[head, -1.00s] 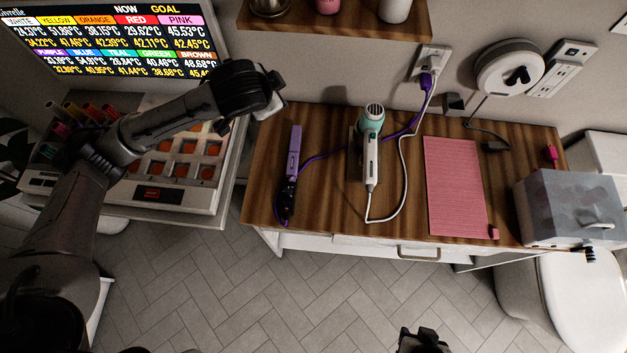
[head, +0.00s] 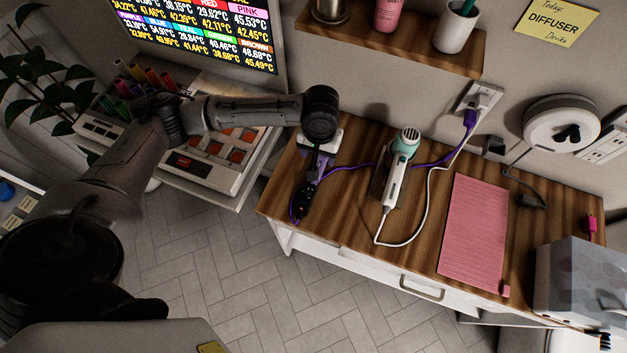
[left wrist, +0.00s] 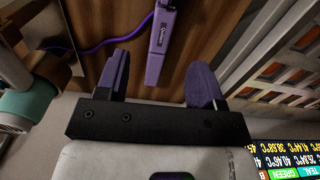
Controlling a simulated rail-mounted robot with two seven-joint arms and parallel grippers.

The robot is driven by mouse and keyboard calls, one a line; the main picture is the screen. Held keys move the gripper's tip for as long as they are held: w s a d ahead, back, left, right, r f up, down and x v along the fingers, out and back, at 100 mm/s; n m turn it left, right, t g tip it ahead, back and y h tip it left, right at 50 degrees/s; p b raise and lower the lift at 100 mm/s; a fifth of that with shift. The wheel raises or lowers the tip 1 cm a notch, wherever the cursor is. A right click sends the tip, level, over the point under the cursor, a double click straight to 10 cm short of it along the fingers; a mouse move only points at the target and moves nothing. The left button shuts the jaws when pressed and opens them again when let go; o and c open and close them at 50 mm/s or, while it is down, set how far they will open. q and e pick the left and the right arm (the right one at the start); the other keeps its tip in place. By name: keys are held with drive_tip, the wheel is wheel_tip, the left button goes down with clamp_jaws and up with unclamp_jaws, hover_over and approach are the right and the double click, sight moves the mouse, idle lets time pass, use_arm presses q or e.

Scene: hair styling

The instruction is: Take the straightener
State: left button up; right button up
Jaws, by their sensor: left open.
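The purple straightener (head: 305,198) lies on the left part of the wooden table top, its dark end toward the front edge and a purple cord running off it. My left gripper (head: 318,155) is over its far end and hides part of it. In the left wrist view, the purple body of the straightener (left wrist: 165,35) shows just ahead of the gap between my two purple fingers (left wrist: 160,72). The fingers are spread, with nothing held between them. I cannot tell exactly how high they are above it. My right gripper is not in view.
A teal and white hair dryer (head: 397,175) lies close to the right of the straightener, with a white cord. A pink mat (head: 474,235) and a grey box (head: 580,280) are further right. A tray of orange compartments (head: 215,160) stands left. A shelf (head: 400,35) overhangs behind.

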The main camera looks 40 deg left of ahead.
sight(319, 164)
use_arm(q)
wheel_tip(319, 164, down, 6)
drive_tip(key=shift+r+p, duration=0.15)
drive_tip(key=shift+p, duration=0.2)
drive_tip(key=shift+a+f+p, duration=0.15)
drive_tip(key=shift+f+p, duration=0.25)
drive_tip(key=shift+f, duration=0.15)
drive_tip(key=shift+a+f+p, duration=0.15)
drive_tip(key=shift+f+p, duration=0.3)
drive_tip(key=shift+f, duration=1.6)
drive_tip(key=shift+c, duration=0.3)
clamp_jaws()
drive_tip(key=shift+r, duration=0.1)
